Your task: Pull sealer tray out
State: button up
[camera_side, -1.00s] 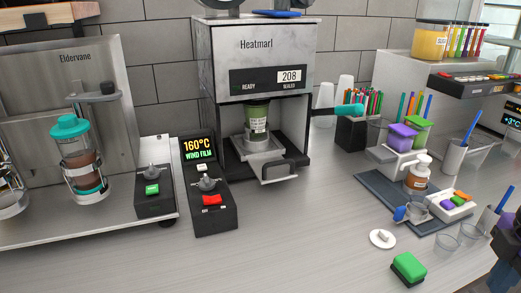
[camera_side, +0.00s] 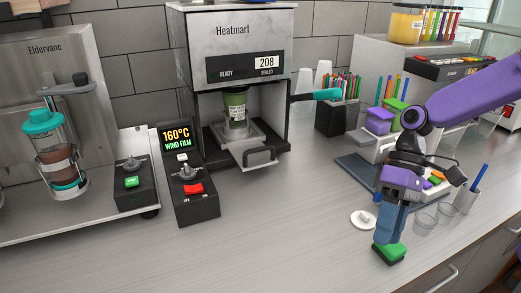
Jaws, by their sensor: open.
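The sealer (camera_side: 238,50) is a grey machine labelled Heatmarl, with a display reading 208. Its metal sealer tray (camera_side: 252,146) sticks out at the front of the lower opening, with a dark handle (camera_side: 262,157) at its front. A green cup (camera_side: 236,108) stands upright in the holder on the tray, under the sealer head. My gripper (camera_side: 389,240) is at the right, well away from the tray, pointing down with its blue fingers over a green-topped block (camera_side: 392,256). It is open; whether the fingers touch the block cannot be told.
A control box (camera_side: 190,185) with a red switch stands left of the sealer. The counter before the tray is clear.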

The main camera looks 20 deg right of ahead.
jog(key=w+a+m+y, duration=0.2)
jog(key=w+m+y, duration=0.1)
jog(key=w, duration=0.5)
jog(key=m+t+y, duration=0.6)
jog(key=m+t, duration=0.4)
send_near(266, 148)
jog(key=x, duration=1.2)
grip_shut()
